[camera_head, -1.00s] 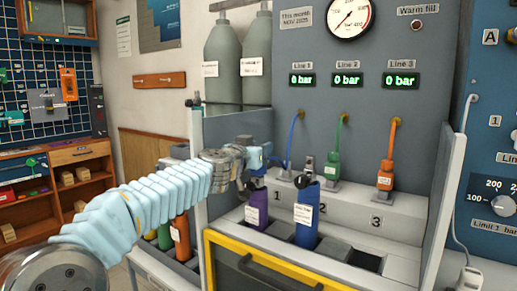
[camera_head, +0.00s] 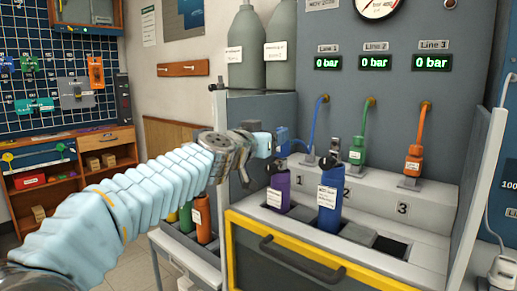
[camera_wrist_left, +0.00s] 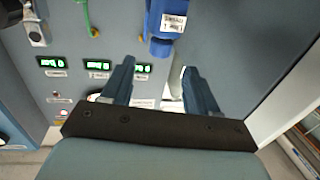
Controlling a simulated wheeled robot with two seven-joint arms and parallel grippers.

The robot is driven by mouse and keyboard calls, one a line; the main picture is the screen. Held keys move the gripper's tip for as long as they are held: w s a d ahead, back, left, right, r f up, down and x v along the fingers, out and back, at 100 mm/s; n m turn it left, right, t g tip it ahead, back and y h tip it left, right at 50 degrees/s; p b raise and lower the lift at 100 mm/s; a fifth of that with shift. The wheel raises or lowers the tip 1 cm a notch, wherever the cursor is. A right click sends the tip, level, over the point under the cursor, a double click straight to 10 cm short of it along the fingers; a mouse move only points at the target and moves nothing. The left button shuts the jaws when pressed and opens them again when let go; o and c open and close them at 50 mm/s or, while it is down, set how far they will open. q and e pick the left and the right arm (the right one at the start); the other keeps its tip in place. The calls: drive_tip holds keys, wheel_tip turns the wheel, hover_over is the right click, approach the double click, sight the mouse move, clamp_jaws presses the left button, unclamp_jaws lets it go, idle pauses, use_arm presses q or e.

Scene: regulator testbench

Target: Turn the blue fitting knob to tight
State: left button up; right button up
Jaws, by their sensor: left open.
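The blue fitting (camera_wrist_left: 166,20) shows at the top of the left wrist view, with a white label and a narrower blue end toward my gripper. My left gripper (camera_wrist_left: 158,72) is open, with its two dark blue fingers apart. The fitting lies just beyond the fingertips, roughly between them, and nothing is visibly gripped. In the head view my left gripper (camera_head: 275,148) is at the left end of the bench, near the blue hose (camera_head: 316,125) of Line 1. There the fitting is largely hidden or hard to tell from the fingers. My right gripper is not in view.
A purple cylinder (camera_head: 279,190) and a blue cylinder (camera_head: 328,202) stand in slots just below and right of my gripper. The green fitting (camera_head: 357,150) and orange fitting (camera_head: 412,160) sit farther right. The Line 1 display (camera_head: 328,63) reads 0 bar, like the others.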

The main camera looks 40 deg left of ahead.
use_arm(q)
drive_tip(key=s, duration=0.6)
drive_tip(key=shift+d+b, duration=0.3)
drive_tip(key=shift+b, duration=0.1)
